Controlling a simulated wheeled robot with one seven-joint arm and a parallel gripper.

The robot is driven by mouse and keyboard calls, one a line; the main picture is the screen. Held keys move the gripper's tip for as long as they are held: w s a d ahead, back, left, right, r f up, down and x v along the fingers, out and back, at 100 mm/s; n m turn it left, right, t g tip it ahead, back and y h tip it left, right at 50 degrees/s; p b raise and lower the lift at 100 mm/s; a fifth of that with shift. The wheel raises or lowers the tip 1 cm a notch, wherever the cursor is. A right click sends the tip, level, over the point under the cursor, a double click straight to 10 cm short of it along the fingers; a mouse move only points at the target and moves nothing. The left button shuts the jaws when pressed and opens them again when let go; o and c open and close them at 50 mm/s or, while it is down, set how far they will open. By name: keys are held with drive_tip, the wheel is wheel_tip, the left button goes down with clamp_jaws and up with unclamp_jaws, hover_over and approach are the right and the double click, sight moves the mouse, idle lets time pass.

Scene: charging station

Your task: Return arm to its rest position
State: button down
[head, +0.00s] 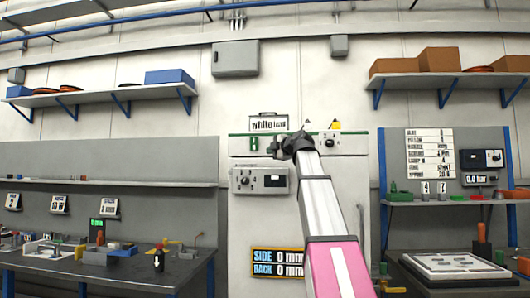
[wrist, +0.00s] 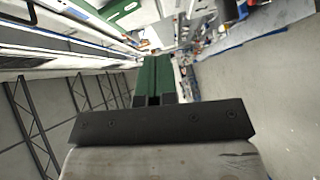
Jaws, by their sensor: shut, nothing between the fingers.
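My arm, silver with a pink lower link (head: 335,270), reaches up and forward from the bottom of the head view. My gripper (head: 294,143) is the dark shape at its far end, in front of a white cabinet (head: 340,205). In the wrist view the two green fingers of my gripper (wrist: 151,66) are side by side and closed, with nothing held. The wrist view looks along the room at a tilt, with the fingers in free air.
A left workbench (head: 100,272) holds small parts and fixtures. A right bench (head: 455,285) holds a white tray (head: 455,265). A control box with a display (head: 262,181) and a "SIDE 0 mm, BACK 0 mm" sign (head: 277,262) are on the cabinet. Bare floor (wrist: 260,95) shows in the wrist view.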

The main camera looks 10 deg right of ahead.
drive_tip(key=shift+s+d, duration=0.25)
drive_tip(key=shift+s, duration=0.2)
drive_tip(key=a+f+m+g+h, duration=0.2)
drive_tip(key=f+m+g, duration=0.3)
drive_tip(key=f, duration=2)
drive_tip(key=a+f+m+g+h, duration=0.15)
drive_tip(key=f+m, duration=0.55)
drive_tip(key=f, duration=1.9)
drive_tip(key=s+f+m+g+h, duration=0.1)
drive_tip(key=s+f+m+g, duration=0.1)
drive_tip(key=s+f, duration=0.6)
drive_tip(key=s+a+f+m+g+h, duration=0.1)
drive_tip(key=s+f+m+g, duration=0.2)
drive_tip(key=s+f, duration=0.5)
drive_tip(key=s+f+m+g+h, duration=0.2)
drive_tip(key=s+f+m, duration=0.3)
drive_tip(key=f, duration=1.4)
drive_tip(key=shift+s+a+g, duration=0.25)
drive_tip(key=shift+s+g, duration=0.5)
drive_tip(key=shift+s, duration=1.1)
